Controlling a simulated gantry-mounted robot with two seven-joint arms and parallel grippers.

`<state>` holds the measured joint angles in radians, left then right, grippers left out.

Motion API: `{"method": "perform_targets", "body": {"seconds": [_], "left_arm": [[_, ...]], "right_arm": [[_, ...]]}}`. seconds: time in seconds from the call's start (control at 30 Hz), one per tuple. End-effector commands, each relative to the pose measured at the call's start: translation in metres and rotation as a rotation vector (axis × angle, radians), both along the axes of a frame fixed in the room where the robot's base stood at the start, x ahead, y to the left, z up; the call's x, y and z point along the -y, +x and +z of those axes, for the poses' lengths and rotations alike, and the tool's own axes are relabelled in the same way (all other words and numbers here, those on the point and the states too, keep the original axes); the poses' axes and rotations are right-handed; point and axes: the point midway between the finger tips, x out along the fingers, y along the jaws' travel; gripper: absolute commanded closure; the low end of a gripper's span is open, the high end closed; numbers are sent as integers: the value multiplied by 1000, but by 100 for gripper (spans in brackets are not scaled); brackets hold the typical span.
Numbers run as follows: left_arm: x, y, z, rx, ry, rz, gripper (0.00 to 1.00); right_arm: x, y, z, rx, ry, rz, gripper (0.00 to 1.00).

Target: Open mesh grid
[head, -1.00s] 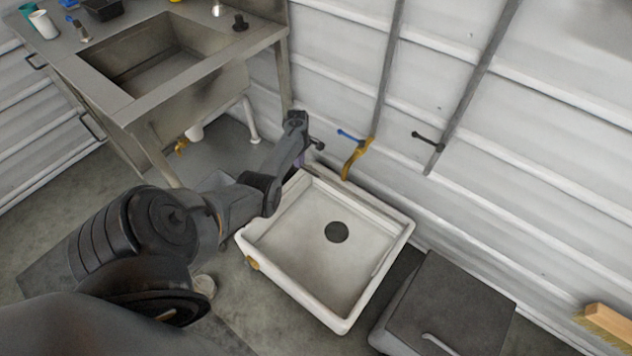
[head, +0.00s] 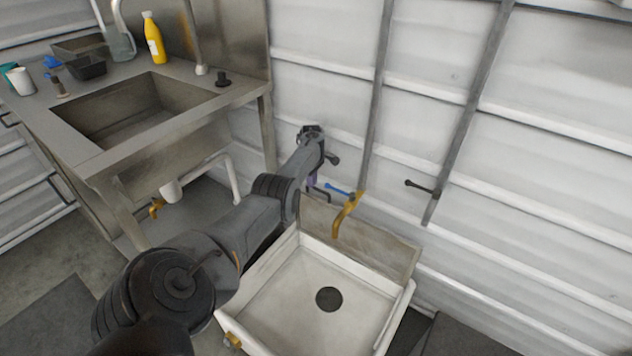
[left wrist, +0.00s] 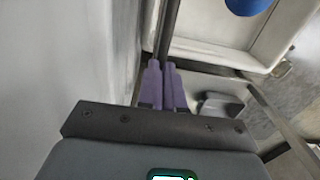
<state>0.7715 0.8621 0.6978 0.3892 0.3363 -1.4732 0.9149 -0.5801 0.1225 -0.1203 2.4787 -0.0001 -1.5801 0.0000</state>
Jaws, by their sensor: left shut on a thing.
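A pale, thin panel that I take to be the mesh grid (head: 385,249) stands raised along the back edge of the white floor basin (head: 376,348). Its mesh is too fine to make out. My left gripper (head: 313,181) is at the panel's upper left corner, beside the wall, partly hidden by my own wrist. In the left wrist view the purple fingers (left wrist: 164,82) are shut on the thin dark edge of the grid (left wrist: 169,32). The basin (left wrist: 215,53) shows beyond it. My right gripper is out of view.
A yellow tap (head: 346,217) with a blue lever (head: 338,189) sticks out of the wall over the panel. A steel sink bench (head: 100,163) stands at the left. A black wall tap (head: 422,187) is at the right, with clear wall beyond.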

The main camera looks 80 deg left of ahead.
Motion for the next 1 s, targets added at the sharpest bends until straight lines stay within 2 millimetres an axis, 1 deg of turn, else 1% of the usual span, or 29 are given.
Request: {"method": "perform_targets", "body": {"seconds": [0.03, 0.3, 0.33, 0.5, 0.53, 0.67, 0.87, 1.0], "left_arm": [[10, -5, -23, -30, -22, -4, 100], [10, -6, -23, -29, -23, -1, 100], [10, -6, -23, -29, -23, -1, 90], [9, -5, -20, -27, -21, -1, 64], [9, -5, -19, -27, -21, -1, 62], [8, -5, -17, -25, -21, -1, 62], [7, -5, -14, -23, -19, -1, 62], [7, -5, -6, -22, -19, -1, 62]], "right_arm": [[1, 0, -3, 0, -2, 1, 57], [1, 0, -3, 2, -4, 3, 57], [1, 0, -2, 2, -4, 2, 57], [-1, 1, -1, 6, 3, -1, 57], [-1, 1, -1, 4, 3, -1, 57], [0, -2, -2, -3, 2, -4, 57], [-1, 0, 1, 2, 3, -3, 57], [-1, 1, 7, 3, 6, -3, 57]]}}
